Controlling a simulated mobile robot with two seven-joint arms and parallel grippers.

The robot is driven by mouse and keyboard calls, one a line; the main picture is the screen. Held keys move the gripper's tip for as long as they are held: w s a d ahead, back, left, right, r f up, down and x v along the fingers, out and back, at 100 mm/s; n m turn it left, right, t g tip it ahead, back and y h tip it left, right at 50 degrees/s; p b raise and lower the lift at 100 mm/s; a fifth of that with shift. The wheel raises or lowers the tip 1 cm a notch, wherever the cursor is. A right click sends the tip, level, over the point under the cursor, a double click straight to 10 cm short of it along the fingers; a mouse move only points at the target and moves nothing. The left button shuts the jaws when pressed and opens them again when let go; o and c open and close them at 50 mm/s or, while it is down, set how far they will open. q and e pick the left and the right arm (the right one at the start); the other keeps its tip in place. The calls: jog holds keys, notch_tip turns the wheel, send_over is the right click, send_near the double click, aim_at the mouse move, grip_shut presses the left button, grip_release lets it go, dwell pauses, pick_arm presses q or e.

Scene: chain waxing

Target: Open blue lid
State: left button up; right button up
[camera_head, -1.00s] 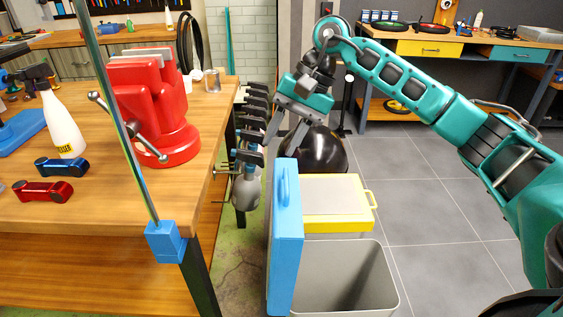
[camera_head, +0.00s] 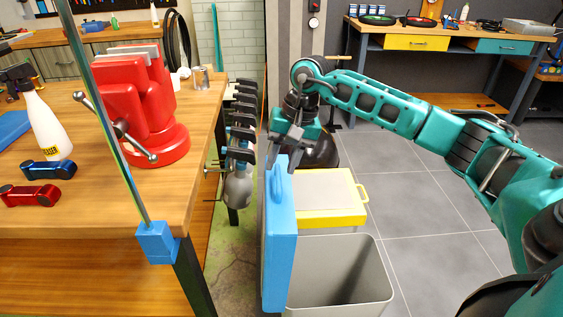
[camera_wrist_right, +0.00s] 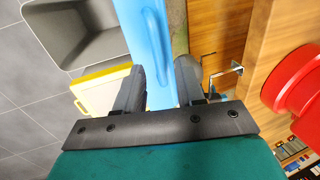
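The blue lid (camera_head: 280,235) stands upright, swung open, at the left side of the grey open-topped bin (camera_head: 372,285). Its handle (camera_head: 280,178) is on the broad face near the top. My right gripper (camera_head: 285,152) is at the lid's top edge, pointing down. In the right wrist view, its two fingers (camera_wrist_right: 160,85) are apart, one on each side of the blue lid (camera_wrist_right: 148,30). Whether they touch the lid is unclear. My left gripper is not in view.
A bin with a yellow lid (camera_head: 330,218) sits behind the grey bin. The wooden workbench (camera_head: 110,210) with a red vise (camera_head: 145,110) is close on the left. Tools (camera_head: 240,150) hang at its side. Grey floor (camera_head: 425,225) is clear on the right.

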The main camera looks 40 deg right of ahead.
jog(key=shift+a+f, duration=0.1)
jog(key=shift+f, duration=0.35)
grip_shut()
dwell(0.5)
